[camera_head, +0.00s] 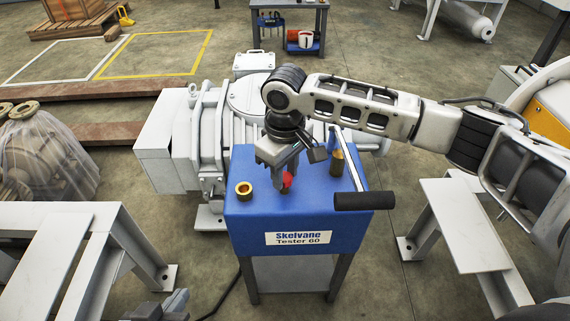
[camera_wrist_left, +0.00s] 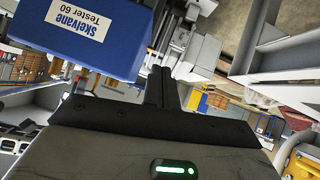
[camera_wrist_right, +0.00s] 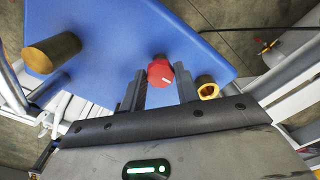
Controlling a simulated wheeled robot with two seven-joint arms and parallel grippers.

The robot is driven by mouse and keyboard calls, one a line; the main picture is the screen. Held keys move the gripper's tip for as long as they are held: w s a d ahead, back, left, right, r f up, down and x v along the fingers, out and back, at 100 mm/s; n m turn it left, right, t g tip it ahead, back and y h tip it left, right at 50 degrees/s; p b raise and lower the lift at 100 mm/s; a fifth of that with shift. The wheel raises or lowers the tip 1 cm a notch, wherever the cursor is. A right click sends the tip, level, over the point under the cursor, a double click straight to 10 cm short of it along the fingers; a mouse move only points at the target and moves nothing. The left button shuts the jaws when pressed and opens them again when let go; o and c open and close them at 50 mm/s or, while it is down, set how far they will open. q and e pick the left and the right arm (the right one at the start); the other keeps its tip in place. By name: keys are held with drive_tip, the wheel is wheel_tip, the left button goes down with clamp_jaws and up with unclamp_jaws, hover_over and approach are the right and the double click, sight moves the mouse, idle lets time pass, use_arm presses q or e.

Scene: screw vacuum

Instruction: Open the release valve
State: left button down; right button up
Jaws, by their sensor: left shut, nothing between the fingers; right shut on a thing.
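The release valve's red knob (camera_head: 287,180) sits on top of the blue Skelvane Tester 60 (camera_head: 300,218). My right gripper (camera_head: 282,183) reaches down over the tester and is shut on the red knob (camera_wrist_right: 160,72), which shows between its two fingers in the right wrist view. A brass ring fitting (camera_head: 244,190) stands left of the knob, and a brass cylinder (camera_head: 337,165) stands to its right. My left gripper (camera_wrist_left: 161,88) is shut and empty, low in front of the tester; only a small part of it shows at the bottom of the head view.
A lever with a black handle (camera_head: 364,201) sticks out at the tester's front right. A large grey pump (camera_head: 225,125) stands behind the tester. White metal stands (camera_head: 75,235) and (camera_head: 462,225) flank it at left and right. A dark cable (camera_head: 228,295) lies on the floor.

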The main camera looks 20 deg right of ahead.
drive_tip(key=r+n+p, duration=0.1)
drive_tip(key=p, duration=0.4)
drive_tip(key=shift+n, duration=0.4)
drive_tip(key=shift+f+n+p, duration=0.1)
drive_tip(key=shift+n+p, duration=0.2)
drive_tip(key=shift+p, duration=0.4)
drive_tip(key=shift+f+n+p, duration=0.1)
drive_tip(key=shift+n+p, duration=0.8)
drive_tip(key=shift+p, duration=0.3)
drive_tip(key=n+p, duration=0.3)
drive_tip(key=n, duration=0.1)
drive_tip(key=shift+f, duration=0.15)
drive_tip(key=n+p, duration=0.1)
drive_tip(key=n, duration=0.2)
drive_tip(key=shift+w+f+n+p, duration=0.1)
drive_tip(key=shift+n+p, duration=0.45)
drive_tip(key=shift+n, duration=0.65)
use_arm(q)
wheel_tip(320, 180, up, 13)
drive_tip(key=a+y, duration=0.1)
drive_tip(key=a, duration=0.2)
drive_tip(key=shift+s+r+t, duration=0.15)
drive_tip(key=shift+s+t, duration=0.25)
drive_tip(key=shift+s, duration=0.05)
use_arm(e)
drive_tip(key=shift+n, duration=0.9)
use_arm(q)
drive_tip(key=shift+d, duration=0.1)
use_arm(e)
drive_tip(key=shift+n, duration=0.3)
